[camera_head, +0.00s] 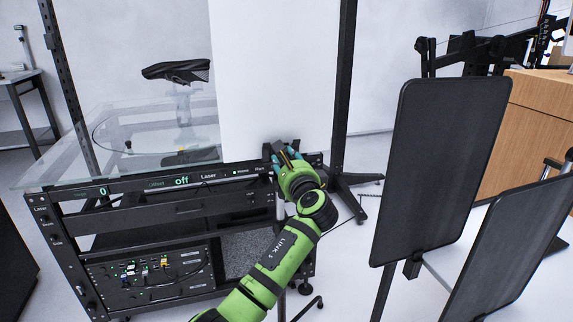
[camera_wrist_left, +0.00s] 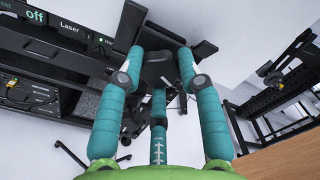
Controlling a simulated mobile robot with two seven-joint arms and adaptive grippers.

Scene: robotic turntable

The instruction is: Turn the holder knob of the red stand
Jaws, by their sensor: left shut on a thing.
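My left gripper (camera_head: 284,156) is at the right end of the black equipment cart's front panel. In the left wrist view its three teal fingers (camera_wrist_left: 158,72) are closed around a black knob-like part (camera_wrist_left: 159,66), which has a flat black piece behind it. The fingers hide much of this part. In the head view the arm and gripper cover the same spot, beside an upright pole. I see no clearly red stand in either view. My right gripper is not in view.
The black cart (camera_head: 130,217) carries a glass turntable (camera_head: 85,150) with a dark object on top (camera_head: 176,71). A white panel (camera_head: 270,75) stands behind. Two dark panels (camera_head: 440,160) on stands are at the right, near a wooden cabinet (camera_head: 530,130). Some floor between is clear.

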